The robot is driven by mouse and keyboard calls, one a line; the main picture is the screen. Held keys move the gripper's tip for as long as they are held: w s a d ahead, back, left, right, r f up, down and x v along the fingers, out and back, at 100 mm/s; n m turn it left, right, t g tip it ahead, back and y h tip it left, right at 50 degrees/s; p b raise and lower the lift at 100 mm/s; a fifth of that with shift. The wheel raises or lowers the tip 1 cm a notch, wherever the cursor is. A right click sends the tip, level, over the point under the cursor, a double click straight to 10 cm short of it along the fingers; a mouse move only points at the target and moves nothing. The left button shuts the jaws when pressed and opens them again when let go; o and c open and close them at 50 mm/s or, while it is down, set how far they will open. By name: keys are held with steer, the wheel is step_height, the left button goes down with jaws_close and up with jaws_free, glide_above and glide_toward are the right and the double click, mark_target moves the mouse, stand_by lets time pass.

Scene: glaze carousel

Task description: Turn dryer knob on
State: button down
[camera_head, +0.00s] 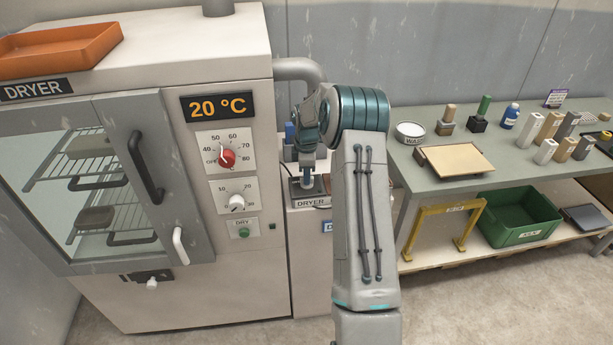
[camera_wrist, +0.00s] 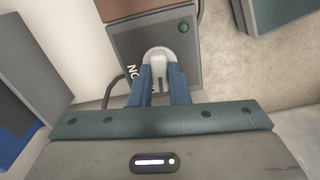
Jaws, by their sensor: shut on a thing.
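My gripper (camera_head: 306,178) points down over a small box labelled DRYER (camera_head: 311,203), just right of the dryer cabinet (camera_head: 230,275). In the wrist view its two blue fingers (camera_wrist: 161,84) are shut on a pale grey knob (camera_wrist: 158,56). The knob sits on top of the dark grey switch box (camera_wrist: 125,44). White lettering that seems to read ON, upside down, shows left of the knob. A green lamp (camera_wrist: 184,27) is at the box's corner. The fingers hide part of the knob. The dryer display (camera_head: 218,105) reads 20 °C.
The dryer front has a red temperature knob (camera_head: 227,158), a white timer knob (camera_head: 236,202) and a green DRY button (camera_head: 244,232). Its glass door (camera_head: 150,150) is closed. A workbench (camera_head: 510,165) with several small blocks stands at right, a green crate (camera_head: 520,218) below.

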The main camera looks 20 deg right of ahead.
steer(key=m+b, duration=0.2)
steer(key=m, duration=0.3)
steer(key=m+b, duration=0.1)
steer(key=m, duration=0.4)
steer(key=shift+m, duration=0.3)
stand_by(0.4)
steer(key=c, duration=1.4)
jaws_free()
steer(key=shift+r, duration=0.1)
step_height(320, 180, up, 14)
steer(key=shift+f+b, duration=0.15)
steer(key=shift+b, duration=0.55)
